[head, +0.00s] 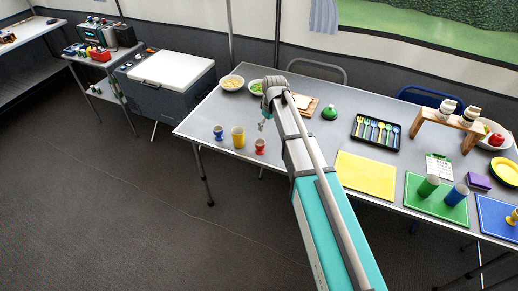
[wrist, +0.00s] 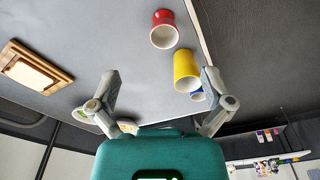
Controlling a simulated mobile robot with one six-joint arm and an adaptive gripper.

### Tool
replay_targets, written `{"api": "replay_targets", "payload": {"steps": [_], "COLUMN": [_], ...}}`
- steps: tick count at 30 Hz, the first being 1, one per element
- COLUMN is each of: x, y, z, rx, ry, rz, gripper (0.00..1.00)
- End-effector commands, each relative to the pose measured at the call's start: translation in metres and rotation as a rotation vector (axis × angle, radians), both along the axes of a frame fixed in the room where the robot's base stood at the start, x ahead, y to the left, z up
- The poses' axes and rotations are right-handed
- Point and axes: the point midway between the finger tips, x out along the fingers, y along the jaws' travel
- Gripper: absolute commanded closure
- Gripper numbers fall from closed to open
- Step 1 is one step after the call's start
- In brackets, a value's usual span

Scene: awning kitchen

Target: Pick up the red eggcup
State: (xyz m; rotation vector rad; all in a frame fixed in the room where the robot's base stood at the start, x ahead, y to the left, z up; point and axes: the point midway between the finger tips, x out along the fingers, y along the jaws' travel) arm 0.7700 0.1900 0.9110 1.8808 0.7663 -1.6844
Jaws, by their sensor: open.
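The red eggcup (head: 260,146) stands upright near the front left edge of the grey table, right of a yellow cup (head: 238,137) and a blue eggcup (head: 218,133). In the wrist view, the red eggcup (wrist: 164,17) is at the top centre, beyond my fingertips. My gripper (head: 264,124) is above the table, just behind the red eggcup in the head view and apart from it. In the wrist view, my gripper (wrist: 161,75) has its two fingers spread wide with nothing held. The yellow cup (wrist: 186,66) partly hides the blue eggcup (wrist: 197,96) there.
Behind my gripper are two bowls (head: 232,83) and a wooden board (head: 304,104), partly hidden by my arm. A green dome-shaped item (head: 330,112), a cutlery tray (head: 376,131) and a yellow mat (head: 366,175) lie to the right. Bare table surrounds the cups.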

Motion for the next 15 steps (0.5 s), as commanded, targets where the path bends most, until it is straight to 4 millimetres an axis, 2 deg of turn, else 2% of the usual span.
{"api": "replay_targets", "payload": {"steps": [1,4,15], "x": [0.009,0.014,0.013], "y": [0.009,0.018,0.02], "z": [0.0,0.0,0.0], "rx": [0.001,0.003,0.003], "ry": [-0.003,-0.008,-0.01], "rz": [0.023,0.051,0.059], "gripper": [0.0,0.0,0.0]}}
